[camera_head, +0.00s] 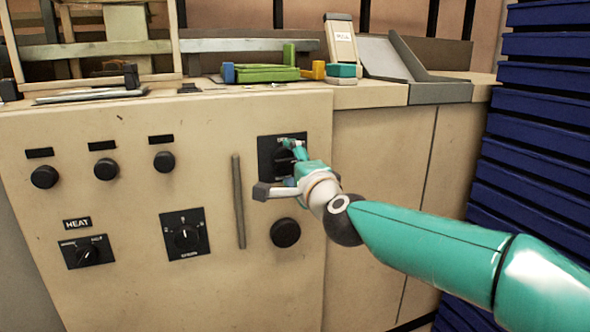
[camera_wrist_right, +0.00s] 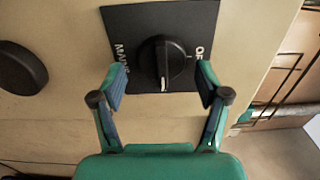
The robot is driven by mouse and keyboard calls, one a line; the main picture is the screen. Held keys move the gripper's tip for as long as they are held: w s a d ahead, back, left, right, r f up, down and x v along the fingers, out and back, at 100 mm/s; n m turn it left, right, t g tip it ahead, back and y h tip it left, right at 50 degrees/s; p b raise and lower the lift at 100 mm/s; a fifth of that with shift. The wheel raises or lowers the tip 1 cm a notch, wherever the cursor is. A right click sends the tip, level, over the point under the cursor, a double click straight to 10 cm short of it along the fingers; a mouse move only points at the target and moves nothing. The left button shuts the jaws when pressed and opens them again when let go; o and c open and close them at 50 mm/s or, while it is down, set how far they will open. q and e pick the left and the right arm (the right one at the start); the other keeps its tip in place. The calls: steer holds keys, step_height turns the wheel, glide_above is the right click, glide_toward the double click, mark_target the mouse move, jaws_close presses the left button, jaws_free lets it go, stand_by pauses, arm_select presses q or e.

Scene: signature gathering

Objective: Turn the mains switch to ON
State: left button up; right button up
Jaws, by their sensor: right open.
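The mains switch is a round black knob (camera_wrist_right: 162,62) with a white pointer line on a dark square plate (camera_wrist_right: 130,18). In the right wrist view the line points toward the bottom of the picture. The plate has MAINS lettered at its left and OF, partly covered by a finger, at its right. In the head view the plate (camera_head: 265,146) is on the right of the panel front, and the gripper hides part of the knob. My right gripper (camera_wrist_right: 161,70) is open, a finger on each side of the knob with gaps showing. My left gripper is out of view.
Other black knobs (camera_head: 164,161) and a HEAT dial (camera_head: 89,251) are on the beige panel. A round black knob (camera_head: 285,233) lies just below the mains plate, and a vertical handle (camera_head: 239,201) to its left. Blue stacked crates (camera_head: 540,130) stand at right.

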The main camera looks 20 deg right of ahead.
steer(key=s, duration=1.2)
steer(key=shift+d, duration=0.25)
